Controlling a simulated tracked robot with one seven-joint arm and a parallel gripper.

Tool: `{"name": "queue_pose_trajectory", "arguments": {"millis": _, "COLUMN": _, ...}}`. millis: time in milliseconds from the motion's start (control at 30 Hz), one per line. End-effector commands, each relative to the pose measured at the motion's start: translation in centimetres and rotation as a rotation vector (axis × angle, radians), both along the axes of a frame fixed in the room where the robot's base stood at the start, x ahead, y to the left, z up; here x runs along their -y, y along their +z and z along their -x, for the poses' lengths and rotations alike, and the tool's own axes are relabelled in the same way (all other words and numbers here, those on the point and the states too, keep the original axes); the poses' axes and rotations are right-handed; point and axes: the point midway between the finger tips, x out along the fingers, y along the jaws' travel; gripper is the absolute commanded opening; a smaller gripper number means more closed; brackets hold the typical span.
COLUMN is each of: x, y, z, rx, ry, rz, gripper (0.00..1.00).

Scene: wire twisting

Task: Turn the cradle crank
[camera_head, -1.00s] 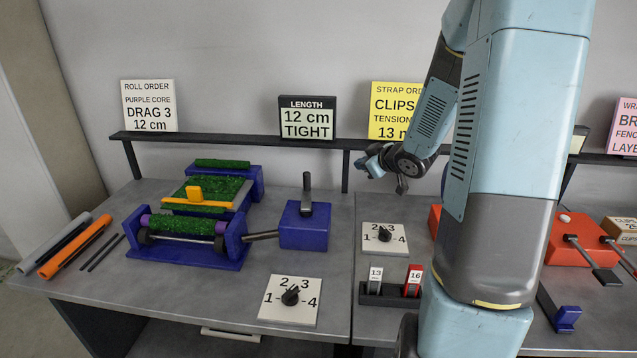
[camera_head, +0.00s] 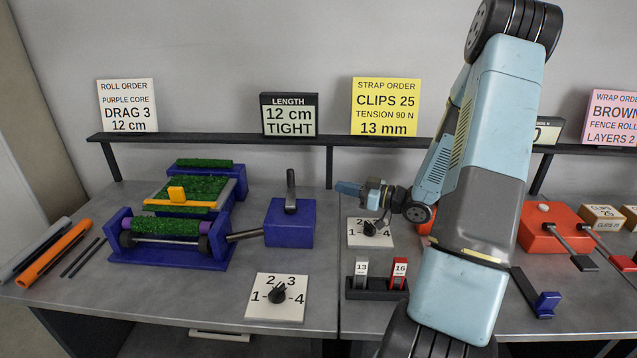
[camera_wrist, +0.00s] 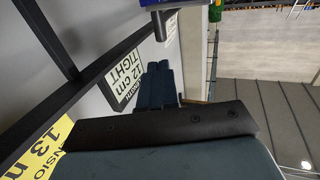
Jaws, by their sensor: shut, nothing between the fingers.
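The blue cradle (camera_head: 120,232) stands on the left bench in the head view, with a green roll (camera_head: 165,226) across it. A dark upright handle (camera_head: 291,190) rises from that block. My gripper (camera_head: 348,188) is to the right of the handle, apart from it, and points left. Its fingers, also in the wrist view (camera_wrist: 160,88), are together and empty.
A numbered dial (camera_head: 279,294) lies in front of the block, and another dial (camera_head: 369,230) sits below my gripper. A dark shelf rail (camera_head: 230,138) runs behind, bearing order signs such as the 12 cm TIGHT sign (camera_head: 289,116). A clip rack (camera_head: 375,289) stands right of the front dial.

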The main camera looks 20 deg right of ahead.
Motion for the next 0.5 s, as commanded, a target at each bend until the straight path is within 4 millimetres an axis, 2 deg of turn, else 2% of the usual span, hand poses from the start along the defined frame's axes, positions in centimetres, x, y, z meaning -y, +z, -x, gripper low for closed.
{"name": "queue_pose_trajectory", "arguments": {"millis": 500, "x": -6.1, "y": 0.0, "z": -5.6, "rx": 0.001, "ry": 0.003, "rz": 0.001, "gripper": 0.0}}
